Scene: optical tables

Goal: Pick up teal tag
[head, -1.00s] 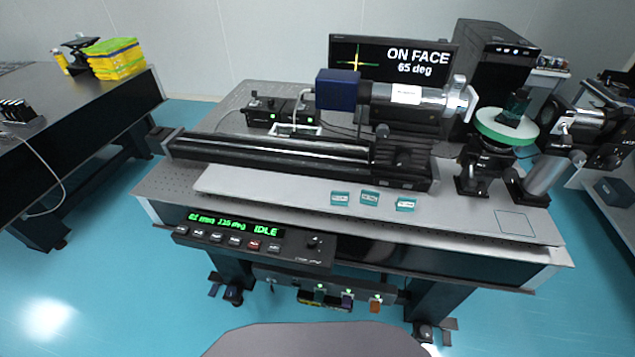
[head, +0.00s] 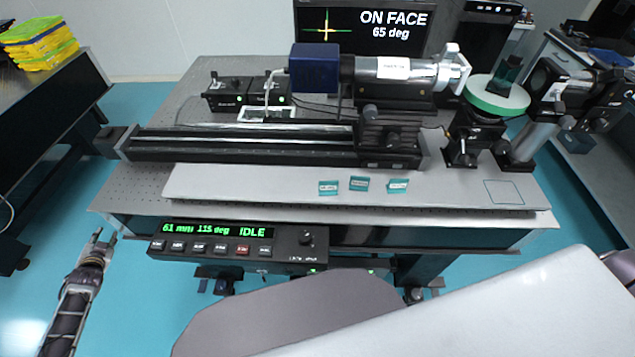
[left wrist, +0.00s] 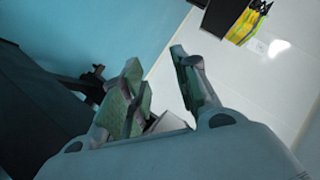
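Three small teal tags with white labels stand in a row on the pale strip at the front of the optical table: a left one (head: 328,187), a middle one (head: 359,183) and a right one (head: 398,185). Their label text is too small to read. My left gripper (head: 103,238) is low at the left, off the table's front left corner and far from the tags. In the left wrist view its fingers (left wrist: 165,90) are apart with nothing between them. My right gripper is not in view.
The control box (head: 240,243) reads 61 mm, 115 deg, IDLE at the table's front edge. A black rail (head: 240,145) runs behind the pale strip (head: 250,185). A green-rimmed round stage (head: 497,100) stands at the right. The strip around the tags is clear.

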